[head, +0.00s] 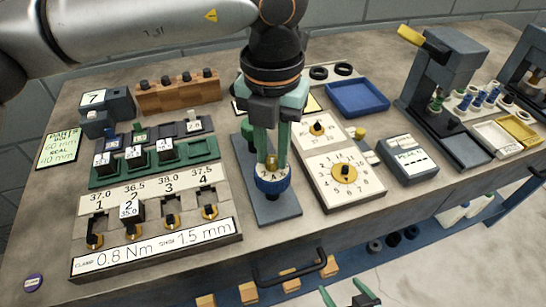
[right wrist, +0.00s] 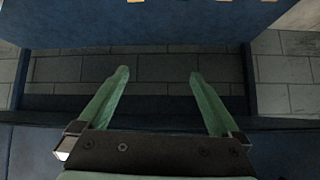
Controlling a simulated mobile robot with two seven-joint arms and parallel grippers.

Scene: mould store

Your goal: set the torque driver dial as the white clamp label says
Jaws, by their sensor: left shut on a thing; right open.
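The white clamp label (head: 150,248) runs along the front of the left fixture and reads 0.8 Nm, then 1.5 mm. My left gripper (head: 268,160) points down and is shut on a small brass knob (head: 271,161) above a white-topped blue round piece (head: 272,183), on a grey-blue stand (head: 277,212). The dial marks there are partly hidden by the fingers.
The fixture has numbered slots with several brass knobs. A green rack (head: 155,168) with black blocks stands behind it. A blue tray (head: 357,98) and a dark press (head: 445,85) are at the right. A bench handle (head: 290,275) is near my right gripper.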

